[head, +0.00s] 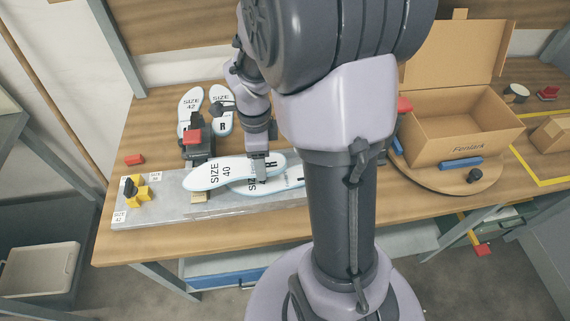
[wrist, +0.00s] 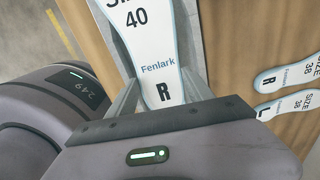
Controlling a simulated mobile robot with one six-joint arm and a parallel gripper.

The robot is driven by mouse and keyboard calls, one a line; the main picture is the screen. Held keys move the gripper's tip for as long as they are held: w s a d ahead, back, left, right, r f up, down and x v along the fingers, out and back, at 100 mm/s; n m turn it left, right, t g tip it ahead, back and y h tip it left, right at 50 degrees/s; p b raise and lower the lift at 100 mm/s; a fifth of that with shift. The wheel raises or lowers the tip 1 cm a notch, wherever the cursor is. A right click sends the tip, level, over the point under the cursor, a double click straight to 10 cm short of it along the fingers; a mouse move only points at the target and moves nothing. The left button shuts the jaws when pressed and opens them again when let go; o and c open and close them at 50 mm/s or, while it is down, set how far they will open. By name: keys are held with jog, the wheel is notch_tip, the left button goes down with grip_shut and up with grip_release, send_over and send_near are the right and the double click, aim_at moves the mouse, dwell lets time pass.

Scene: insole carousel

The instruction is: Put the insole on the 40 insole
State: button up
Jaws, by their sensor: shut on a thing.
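My gripper (head: 261,172) is shut on a white insole (head: 228,172) marked "SIZE 40" and "R". In the wrist view the held insole (wrist: 150,45) lies between the two fingers, its "R" end nearest the palm. In the head view it overlaps another white insole (head: 284,187) over the grey board (head: 150,205). That lower insole is partly hidden by the held one, my gripper and my arm; only "SI" of its size mark shows. I cannot tell whether the two insoles touch.
Yellow pieces (head: 136,192) stand at the board's left end. An open cardboard box (head: 450,138) stands at the right. Two size 38 insoles (wrist: 291,73) show in the wrist view.

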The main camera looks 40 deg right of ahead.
jog(key=s+d, duration=0.1)
jog(key=d, duration=0.1)
jog(key=s+d, duration=0.1)
jog(key=d, duration=0.2)
jog(key=s+d+f+b, duration=0.1)
jog(key=s+d, duration=0.1)
jog(key=shift+d, duration=0.2)
jog(key=shift+d+f+b, duration=0.1)
jog(key=shift+f+b, duration=1.55)
jog(key=shift+f, duration=0.7)
jog(key=o, duration=1.3)
jog(key=shift+r, duration=0.1)
jog(key=shift+o, duration=0.2)
